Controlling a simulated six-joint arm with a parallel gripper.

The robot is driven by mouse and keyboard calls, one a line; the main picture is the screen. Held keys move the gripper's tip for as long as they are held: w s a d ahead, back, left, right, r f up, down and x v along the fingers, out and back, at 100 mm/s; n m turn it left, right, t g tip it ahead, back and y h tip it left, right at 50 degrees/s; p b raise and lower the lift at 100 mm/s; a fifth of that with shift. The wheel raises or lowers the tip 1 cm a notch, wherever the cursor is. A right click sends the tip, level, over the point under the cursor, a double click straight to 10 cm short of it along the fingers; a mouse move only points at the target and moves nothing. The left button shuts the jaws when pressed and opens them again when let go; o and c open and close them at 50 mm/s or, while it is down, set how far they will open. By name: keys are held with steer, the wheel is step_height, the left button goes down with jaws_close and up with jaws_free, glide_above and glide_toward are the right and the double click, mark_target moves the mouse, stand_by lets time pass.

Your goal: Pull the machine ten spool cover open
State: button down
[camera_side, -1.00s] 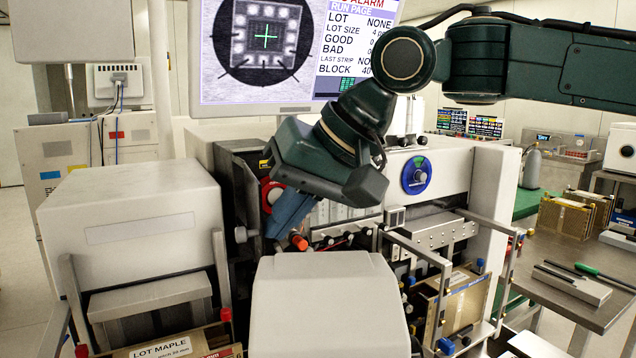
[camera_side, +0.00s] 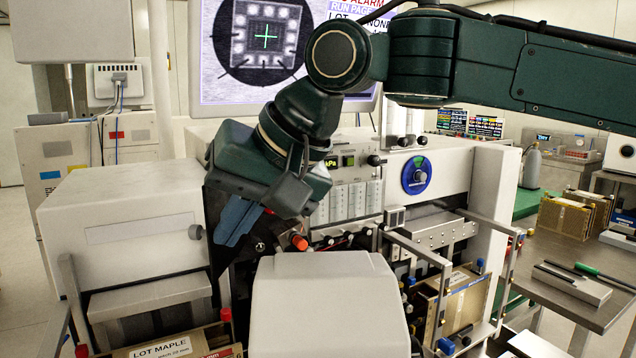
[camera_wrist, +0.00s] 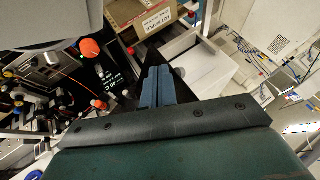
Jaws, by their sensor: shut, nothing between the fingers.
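The spool cover (camera_side: 212,208) is a dark, thin panel on the left of the machine front, seen nearly edge-on with a grey knob (camera_side: 195,232) on its left face. It stands swung out to the left, beside the white box. My gripper (camera_side: 222,242) has its blue fingers shut and empty, on the inner, right side of the panel, close against it; whether they touch I cannot tell. In the wrist view the shut fingers (camera_wrist: 157,72) lie beside the black panel (camera_wrist: 200,86). The spool is hidden behind my gripper.
A white box (camera_side: 130,220) stands just left of the cover. A white rounded housing (camera_side: 325,300) is in front, and a red knob (camera_side: 299,242) lies right of my fingers. A LOT MAPLE carton (camera_side: 165,348) is at the lower left.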

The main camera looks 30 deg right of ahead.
steer(key=shift+s+d, duration=0.1)
steer(key=shift+d, duration=0.05)
stand_by(0.4)
steer(key=v, duration=0.4)
steer(key=s+f+v, duration=0.1)
steer(key=v, duration=0.3)
steer(key=s+v, duration=0.1)
steer(key=v, duration=0.2)
steer(key=shift+s+d+r, duration=0.1)
steer(key=shift+s+d, duration=0.05)
steer(key=shift+s, duration=0.25)
steer(key=shift+d, duration=0.1)
steer(key=s+d+f+h, duration=0.15)
steer(key=d+f, duration=0.25)
steer(key=d, duration=0.7)
steer(key=s+d+f+h, duration=0.1)
steer(key=s+d+f, duration=0.15)
steer(key=d, duration=0.75)
steer(key=s+d+f+n+h, duration=0.1)
steer(key=s+d+f+h, duration=0.1)
steer(key=s+d+f, duration=1)
step_height(320, 180, down, 3)
steer(key=shift+s+f, duration=0.2)
steer(key=shift+f, duration=0.05)
